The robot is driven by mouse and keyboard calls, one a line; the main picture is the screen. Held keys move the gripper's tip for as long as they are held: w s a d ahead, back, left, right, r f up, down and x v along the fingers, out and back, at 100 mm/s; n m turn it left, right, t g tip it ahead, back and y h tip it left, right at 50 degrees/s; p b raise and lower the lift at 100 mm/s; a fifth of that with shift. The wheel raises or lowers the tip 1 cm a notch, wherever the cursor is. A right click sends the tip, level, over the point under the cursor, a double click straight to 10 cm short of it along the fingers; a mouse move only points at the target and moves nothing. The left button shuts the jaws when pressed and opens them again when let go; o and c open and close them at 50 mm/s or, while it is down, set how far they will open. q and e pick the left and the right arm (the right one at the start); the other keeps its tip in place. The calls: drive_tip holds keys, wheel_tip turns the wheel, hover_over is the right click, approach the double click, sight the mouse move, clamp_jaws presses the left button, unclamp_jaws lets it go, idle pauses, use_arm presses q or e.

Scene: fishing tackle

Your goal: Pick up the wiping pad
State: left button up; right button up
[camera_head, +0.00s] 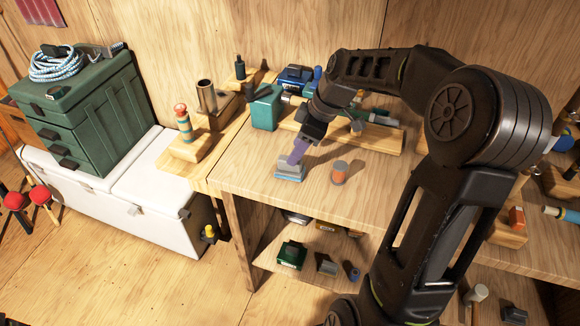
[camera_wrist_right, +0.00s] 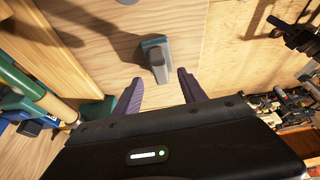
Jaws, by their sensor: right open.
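The wiping pad (camera_head: 289,172) is a small grey block with a blue underside. It lies on the wooden workbench (camera_head: 245,178) near its front left. My right gripper (camera_head: 296,156) has purple fingers and reaches down just over the pad, partly covering it in the head view. In the right wrist view the wiping pad (camera_wrist_right: 157,58) lies ahead of the open right gripper (camera_wrist_right: 160,77), roughly centred between the fingertips. The fingers are not shut on it. My left gripper is not in view.
An orange-and-grey jar (camera_head: 339,172) stands close to the right of the pad. A teal container (camera_head: 266,107) and a wooden rack (camera_head: 375,135) with tools stand behind. A lower shelf holds a green box (camera_head: 292,254). The bench front left of the jar is mostly clear.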

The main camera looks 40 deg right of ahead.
drive_tip(key=shift+p+x, duration=0.7)
drive_tip(key=shift+x, duration=1.9)
drive_tip(key=shift+a, duration=0.1)
clamp_jaws()
